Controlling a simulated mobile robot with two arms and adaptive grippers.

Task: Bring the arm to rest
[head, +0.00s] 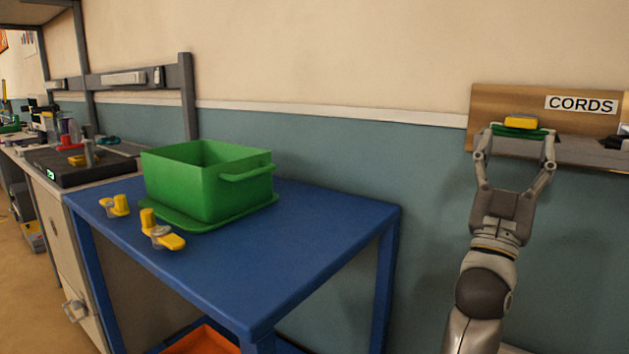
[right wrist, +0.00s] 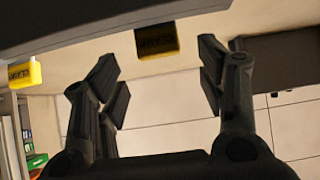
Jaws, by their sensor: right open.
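My right gripper (head: 516,142) is raised at the right of the head view, in front of a wooden board with a CORDS label (head: 581,104). Its two fingers are wide apart. A yellow piece (head: 521,121) and a green piece (head: 525,132) show between the fingertips at the board; I cannot tell whether the fingers touch them. In the right wrist view the gripper (right wrist: 162,92) is open with nothing held between its pads. My left gripper is in neither view.
A blue table (head: 300,225) carries a green bin (head: 180,182) and yellow-and-grey clamp-like pieces (head: 163,237). A cluttered workbench (head: 54,192) stands at the left. Dark items (head: 609,142) lie on the ledge right of the gripper. The table's right part is bare.

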